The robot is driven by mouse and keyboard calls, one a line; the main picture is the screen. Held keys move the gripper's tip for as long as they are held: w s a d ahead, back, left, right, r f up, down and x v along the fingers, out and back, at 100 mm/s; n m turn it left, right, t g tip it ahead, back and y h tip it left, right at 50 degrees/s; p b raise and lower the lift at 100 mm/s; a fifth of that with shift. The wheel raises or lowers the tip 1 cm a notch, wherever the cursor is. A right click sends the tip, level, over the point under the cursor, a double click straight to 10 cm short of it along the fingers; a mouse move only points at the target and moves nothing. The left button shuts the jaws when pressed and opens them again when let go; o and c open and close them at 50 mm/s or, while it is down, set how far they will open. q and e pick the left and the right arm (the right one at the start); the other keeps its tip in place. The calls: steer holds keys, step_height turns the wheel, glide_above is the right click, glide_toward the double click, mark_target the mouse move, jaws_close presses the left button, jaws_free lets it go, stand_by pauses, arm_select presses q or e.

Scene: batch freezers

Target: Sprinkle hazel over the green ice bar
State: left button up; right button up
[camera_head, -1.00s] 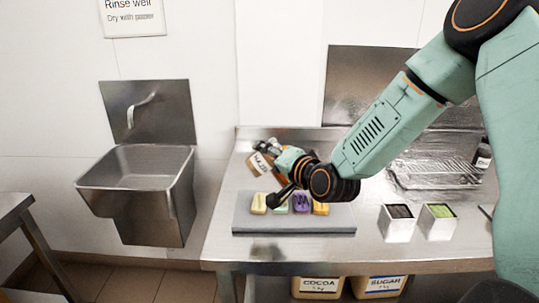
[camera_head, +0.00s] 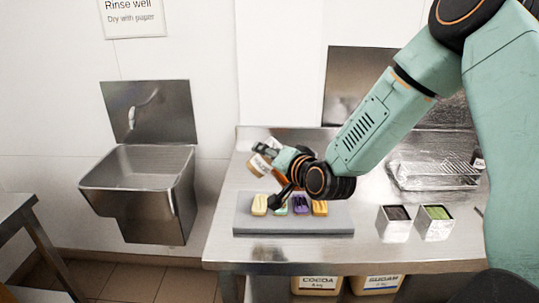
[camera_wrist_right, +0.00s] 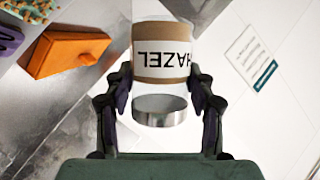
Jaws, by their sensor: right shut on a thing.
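My right gripper (camera_head: 268,152) is shut on the hazel jar (camera_head: 258,165), tilted in the air over the back of the grey slab (camera_head: 293,229). In the right wrist view the jar (camera_wrist_right: 165,60) sits between both fingers, its HAZEL label upside down and a metal end near the palm. The green ice bar (camera_head: 281,210) lies on the slab between a yellow and a purple bar, partly hidden by my wrist. In the right wrist view the green bar (camera_wrist_right: 28,8) shows at the top left corner with brown bits on it. My left gripper is out of view.
A yellow bar (camera_head: 260,205), a purple bar (camera_head: 301,205) and an orange bar (camera_head: 320,208) share the slab. Two square tins, one dark-filled (camera_head: 395,226) and one green-filled (camera_head: 434,226), stand to the right. A sink (camera_head: 140,185) is at left.

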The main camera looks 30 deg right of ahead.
mark_target(270, 144)
steer(key=shift+r+n+g+h+p, duration=0.45)
steer(key=shift+r+n+p, duration=0.55)
steer(key=shift+p, duration=1.1)
steer(key=shift+f, duration=0.15)
steer(key=shift+w+r+n+h+p, duration=0.1)
steer(key=shift+r+n+h+p, duration=0.15)
steer(key=shift+n+p, duration=0.25)
steer(key=shift+r+n+g+h+p, duration=0.55)
steer(key=shift+n+h+p, duration=0.55)
steer(key=shift+p, duration=1.05)
steer(key=shift+r+n+p, duration=0.2)
steer(key=shift+n+p, duration=0.4)
steer(key=shift+n, duration=0.1)
steer(key=s+a, duration=0.7)
steer(key=s, duration=0.6)
steer(key=shift+s+a, duration=0.15)
steer(key=shift+a, duration=0.05)
steer(key=shift+d, duration=0.1)
